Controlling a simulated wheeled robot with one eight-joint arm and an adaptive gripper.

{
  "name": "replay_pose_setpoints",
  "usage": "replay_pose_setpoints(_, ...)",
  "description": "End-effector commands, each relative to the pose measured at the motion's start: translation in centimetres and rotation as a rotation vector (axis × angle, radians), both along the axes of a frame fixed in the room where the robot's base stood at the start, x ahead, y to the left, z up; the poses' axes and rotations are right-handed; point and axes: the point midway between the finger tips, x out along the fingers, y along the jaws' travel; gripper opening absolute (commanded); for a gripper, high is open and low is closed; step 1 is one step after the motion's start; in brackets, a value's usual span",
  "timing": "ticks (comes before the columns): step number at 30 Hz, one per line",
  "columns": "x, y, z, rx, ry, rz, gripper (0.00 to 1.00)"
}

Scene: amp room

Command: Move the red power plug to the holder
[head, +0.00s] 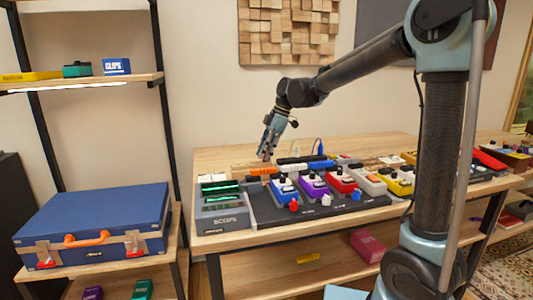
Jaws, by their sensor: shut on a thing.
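My gripper (267,150) points down above the back left part of the table, behind the grey box with green displays. It is shut on a small reddish thing at its fingertips, which looks like the red power plug (264,158); it is small and mostly hidden by the fingers. A blue plug (318,147) and a white plug (296,149) stand upright with thin cables at the back of the table, right of my gripper. They seem to stand in a holder, but its shape is too small to make out.
A black pedalboard (262,208) carries several coloured pedals and red, white and blue knobs. The grey box (220,209) stands at the table's left end. Orange (262,171), black and blue bars lie behind the pedals. A blue case (95,217) sits on the left shelf.

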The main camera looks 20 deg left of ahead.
Motion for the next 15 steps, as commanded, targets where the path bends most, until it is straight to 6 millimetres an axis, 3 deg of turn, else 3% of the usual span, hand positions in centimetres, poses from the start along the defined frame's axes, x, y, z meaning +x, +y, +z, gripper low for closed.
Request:
replay_pose_setpoints(5, 0.00, 0.00, 0.01, 0.000, 0.000, 0.000, 0.00)
replay_pose_setpoints(6, 0.00, 0.00, 0.01, 0.000, 0.000, 0.000, 0.20)
replay_pose_setpoints(9, 0.00, 0.00, 0.01, 0.000, 0.000, 0.000, 0.41)
replay_pose_setpoints(15, 0.00, 0.00, 0.01, 0.000, 0.000, 0.000, 0.41)
